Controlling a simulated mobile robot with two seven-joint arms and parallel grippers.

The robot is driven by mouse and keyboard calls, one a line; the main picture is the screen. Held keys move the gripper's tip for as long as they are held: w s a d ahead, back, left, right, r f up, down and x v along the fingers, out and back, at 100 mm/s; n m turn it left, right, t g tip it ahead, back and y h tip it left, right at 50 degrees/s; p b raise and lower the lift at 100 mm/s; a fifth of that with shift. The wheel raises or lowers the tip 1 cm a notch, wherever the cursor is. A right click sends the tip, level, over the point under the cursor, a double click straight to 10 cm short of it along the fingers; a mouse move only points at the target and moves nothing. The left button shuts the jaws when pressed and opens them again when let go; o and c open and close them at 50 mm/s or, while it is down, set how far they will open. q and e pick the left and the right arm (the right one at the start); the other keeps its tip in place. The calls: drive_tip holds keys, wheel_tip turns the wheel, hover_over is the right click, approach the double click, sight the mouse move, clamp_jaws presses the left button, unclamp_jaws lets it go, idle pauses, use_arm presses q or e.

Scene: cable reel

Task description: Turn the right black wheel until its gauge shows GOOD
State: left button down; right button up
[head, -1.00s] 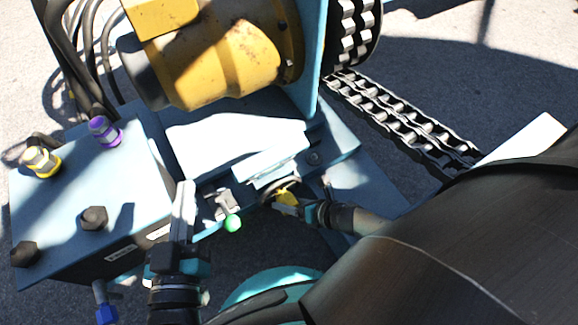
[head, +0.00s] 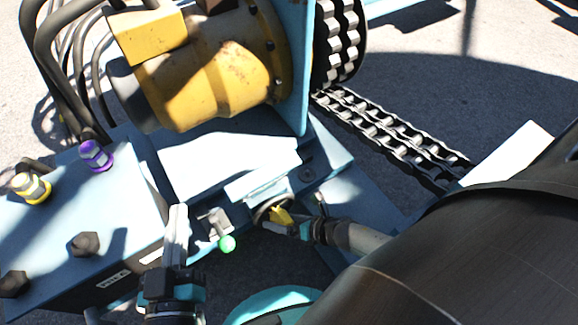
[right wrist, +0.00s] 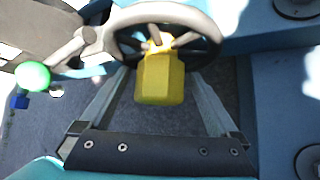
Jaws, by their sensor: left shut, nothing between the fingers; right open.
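A black wheel (right wrist: 165,28) with spokes is at the top of the right wrist view. A yellow faceted piece (right wrist: 160,75) stands at its middle. In the head view the wheel (head: 266,205) is small and partly hidden, with the yellow piece (head: 280,215) beside it. My right gripper (right wrist: 158,85) is open. Its fingers lie on either side of the yellow piece, with gaps on both sides, and their tips reach toward the wheel's rim; contact cannot be told. My left gripper (head: 177,210) is shut and empty, left of the wheel. I cannot make out a gauge or its reading.
A lever with a green ball (head: 227,244) is just left of the wheel. A blue box (head: 100,215) with purple (head: 96,155) and yellow (head: 31,187) fittings stands left. A yellow motor (head: 205,75) and a chain (head: 390,135) are behind. My arm covers the lower right.

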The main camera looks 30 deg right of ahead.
drive_tip(key=shift+s, duration=0.1)
drive_tip(key=shift+s+d+r+p, duration=0.3)
drive_tip(key=shift+s+r+p, duration=0.15)
drive_tip(key=shift+r, duration=0.05)
drive_tip(key=shift+p+v, duration=0.45)
drive_tip(key=shift+v, duration=0.45)
drive_tip(key=shift+s+d+r+p, duration=0.25)
drive_tip(key=shift+s+r+p, duration=0.05)
drive_tip(key=shift+s+r, duration=0.05)
drive_tip(key=shift+p+v, duration=0.45)
drive_tip(key=shift+v, duration=0.55)
drive_tip(key=p, duration=0.3)
approach(291, 223)
use_arm(q)
drive_tip(key=s+a+f+g+y, duration=0.1)
drive_tip(key=s+a+g+y, duration=0.1)
drive_tip(key=a+g, duration=0.3)
drive_tip(key=s+a+f+g+y, duration=0.2)
drive_tip(key=a+g+y, duration=0.1)
drive_tip(key=a+g, duration=0.3)
drive_tip(key=shift+s+f+g+y+p, duration=0.25)
drive_tip(key=shift+s+g+y+p, duration=0.05)
drive_tip(key=shift+s+y+p, duration=0.1)
use_arm(e)
drive_tip(key=shift+v, duration=1.2)
